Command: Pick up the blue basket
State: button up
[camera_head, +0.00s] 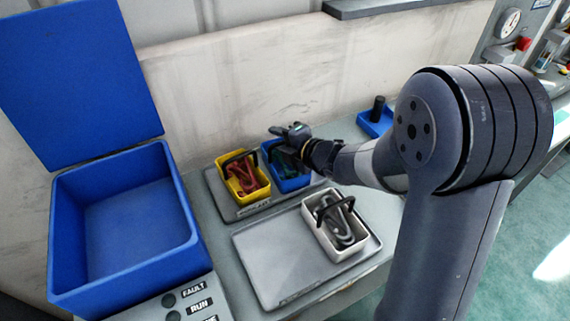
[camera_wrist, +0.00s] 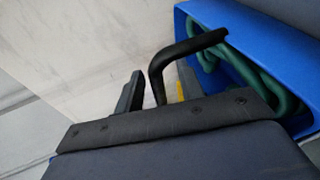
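The blue basket (camera_head: 291,183) stands on the back tray, right of the yellow basket, with green contents inside. It fills the upper right of the wrist view (camera_wrist: 190,47), with its black handle (camera_wrist: 188,44) arching out to the left. My gripper (camera_head: 290,133) is over the far side of the blue basket in the head view and hides part of it. In the wrist view, the fingers of my gripper (camera_wrist: 158,80) are apart, with the handle's bend appearing between them and a gap on either side. I cannot tell whether either finger touches the handle.
The yellow basket (camera_head: 256,187) with red contents stands close left of the blue one. A white basket (camera_head: 348,254) sits on the front tray (camera_head: 270,267). A large open blue bin (camera_head: 62,235) is at left. A small blue tray (camera_head: 366,126) lies right, and a wall (camera_head: 230,80) stands behind.

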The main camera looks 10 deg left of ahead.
grip_shut()
dwell(1.4)
